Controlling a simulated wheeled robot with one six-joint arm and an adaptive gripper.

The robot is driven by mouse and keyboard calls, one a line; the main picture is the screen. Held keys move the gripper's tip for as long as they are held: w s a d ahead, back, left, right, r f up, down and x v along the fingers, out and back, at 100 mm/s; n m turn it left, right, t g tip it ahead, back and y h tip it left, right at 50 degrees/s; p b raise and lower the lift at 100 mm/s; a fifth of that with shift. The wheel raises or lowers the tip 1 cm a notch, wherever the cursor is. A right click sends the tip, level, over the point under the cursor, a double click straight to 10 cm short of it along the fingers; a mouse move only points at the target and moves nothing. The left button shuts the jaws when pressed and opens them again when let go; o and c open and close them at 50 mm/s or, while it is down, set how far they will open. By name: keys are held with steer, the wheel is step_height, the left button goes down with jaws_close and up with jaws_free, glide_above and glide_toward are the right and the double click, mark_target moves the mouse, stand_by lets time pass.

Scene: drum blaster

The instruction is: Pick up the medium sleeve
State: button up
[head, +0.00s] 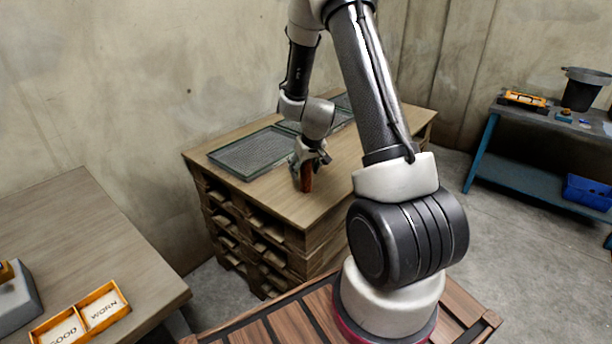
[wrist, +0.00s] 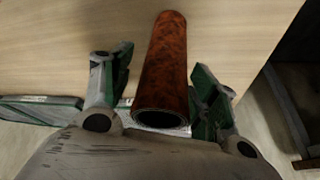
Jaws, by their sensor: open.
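A rusty red-brown sleeve (head: 306,177) stands upright on the wooden tabletop near its front edge in the head view. In the wrist view the sleeve (wrist: 166,70) is a hollow tube with its dark open end toward the camera. My gripper (head: 310,160) is over the sleeve, pointing down. In the wrist view my gripper (wrist: 160,90) is open, with one green-padded finger on each side of the sleeve. A gap shows on the left; on the right the finger is very close, and I cannot tell if it touches. No other sleeve is clearly visible.
Green-framed mesh trays (head: 252,152) lie behind on the same pallet-stacked table (head: 290,205). A table at left holds an orange box marked GOOD and WORN (head: 82,315). A blue-legged bench (head: 540,118) at right holds a dark bucket (head: 584,90). A blue bin (head: 588,192) sits below.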

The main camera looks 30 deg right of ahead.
jaws_close()
steer(key=shift+r, duration=0.1)
stand_by(0.3)
